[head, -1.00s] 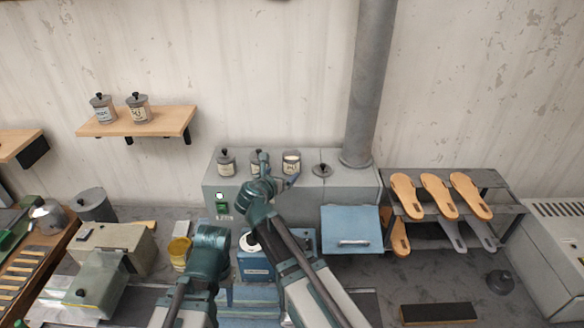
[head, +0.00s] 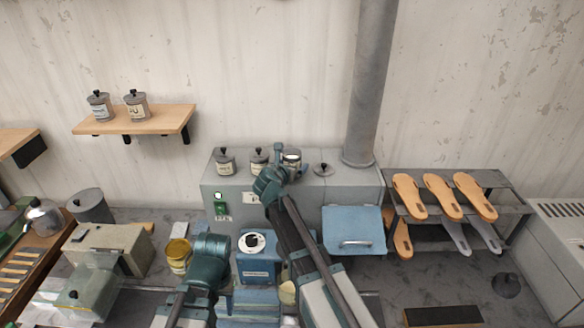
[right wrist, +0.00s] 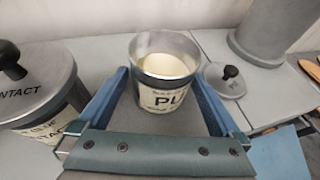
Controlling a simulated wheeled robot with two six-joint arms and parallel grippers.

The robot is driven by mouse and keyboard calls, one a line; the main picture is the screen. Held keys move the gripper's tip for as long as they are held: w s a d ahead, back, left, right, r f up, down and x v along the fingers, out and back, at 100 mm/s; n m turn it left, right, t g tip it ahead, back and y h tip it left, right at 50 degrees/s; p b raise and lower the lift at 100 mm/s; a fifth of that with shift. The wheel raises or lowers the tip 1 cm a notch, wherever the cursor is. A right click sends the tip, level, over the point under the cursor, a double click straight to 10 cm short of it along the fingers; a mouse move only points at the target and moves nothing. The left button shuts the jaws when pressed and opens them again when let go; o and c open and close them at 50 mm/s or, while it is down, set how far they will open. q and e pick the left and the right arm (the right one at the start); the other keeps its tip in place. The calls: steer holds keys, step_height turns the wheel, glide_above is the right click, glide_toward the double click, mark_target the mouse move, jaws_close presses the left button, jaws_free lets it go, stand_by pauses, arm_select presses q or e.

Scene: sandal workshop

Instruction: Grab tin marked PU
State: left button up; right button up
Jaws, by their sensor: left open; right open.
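The open tin marked PU (right wrist: 163,98) stands upright on the grey cabinet, with pale cream contents. In the right wrist view it sits between the two blue fingers of my right gripper (right wrist: 164,76), which is open, with the fingers on either side. In the head view the same tin (head: 292,155) is partly hidden behind my right gripper (head: 283,166). My left gripper (head: 222,276) is low in front of the cabinet, away from the tins; its fingertips are mostly hidden.
A lidded tin marked CONTACT (right wrist: 38,82) stands close on the left, with another lidded tin (head: 224,162) further left. A loose lid (right wrist: 225,80) lies to the right, near the grey pipe (head: 369,90). Two tins (head: 136,106) stand on the wall shelf (head: 165,119).

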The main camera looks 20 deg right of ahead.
mark_target(295, 153)
steer(key=shift+w+d+f, duration=0.15)
steer(key=shift+w, duration=0.1)
steer(key=shift+s, duration=0.1)
steer(key=shift+c, duration=1.1)
jaws_close()
steer(key=shift+r, duration=0.2)
step_height(295, 153, up, 4)
steer(key=p, duration=0.4)
steer(key=shift+f, duration=0.1)
steer(key=s+a+r+p, duration=0.1)
steer(key=s+a, duration=0.2)
steer(key=s, duration=1.2)
steer(key=shift+s+a, duration=0.15)
steer(key=shift+s, duration=0.15)
